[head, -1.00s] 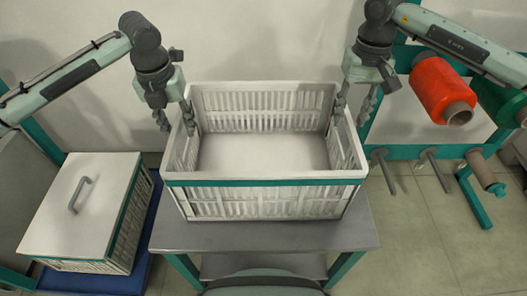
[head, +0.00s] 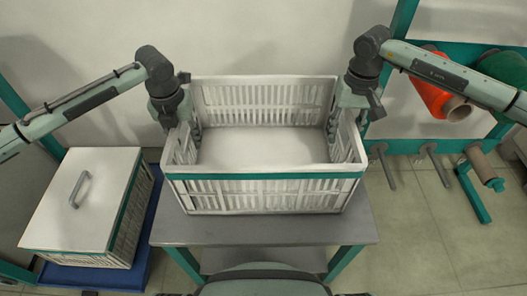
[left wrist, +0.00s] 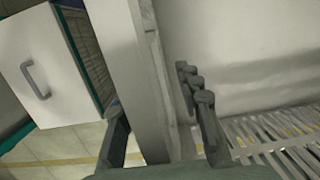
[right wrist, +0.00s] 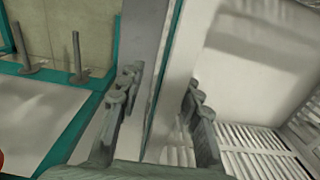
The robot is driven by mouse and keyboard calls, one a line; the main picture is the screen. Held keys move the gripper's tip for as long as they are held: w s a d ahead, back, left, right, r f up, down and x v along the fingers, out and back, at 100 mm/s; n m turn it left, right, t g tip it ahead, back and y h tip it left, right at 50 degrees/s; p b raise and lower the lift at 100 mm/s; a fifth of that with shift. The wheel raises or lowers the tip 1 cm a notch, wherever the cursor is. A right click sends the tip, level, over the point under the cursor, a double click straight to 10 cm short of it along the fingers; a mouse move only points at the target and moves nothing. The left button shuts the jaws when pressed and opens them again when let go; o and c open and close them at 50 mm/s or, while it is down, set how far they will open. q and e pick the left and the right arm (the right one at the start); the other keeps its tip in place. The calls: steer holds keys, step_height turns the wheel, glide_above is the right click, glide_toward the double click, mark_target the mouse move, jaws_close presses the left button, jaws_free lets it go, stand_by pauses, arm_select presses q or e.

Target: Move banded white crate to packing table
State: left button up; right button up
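The white crate (head: 264,202) with a green band under its front rim stands upright and open-topped on a grey table (head: 260,232). It looks empty inside. My left gripper (head: 183,125) is at its left side wall, my right gripper (head: 347,122) at its right side wall. In the left wrist view, the left gripper's fingers (left wrist: 160,120) are spread with the wall between them. In the right wrist view, the right gripper's fingers (right wrist: 160,115) also stand apart on either side of the wall. Whether any finger touches the wall is unclear.
A lidded white crate (head: 85,200) with a handle sits on a blue base (head: 143,255) at the left. At the right, a green rack (head: 405,147) carries a red bobbin (head: 432,92) and projecting pegs (head: 385,168).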

arm_select(q)
jaws_close()
arm_select(e)
jaws_close()
stand_by(0.4)
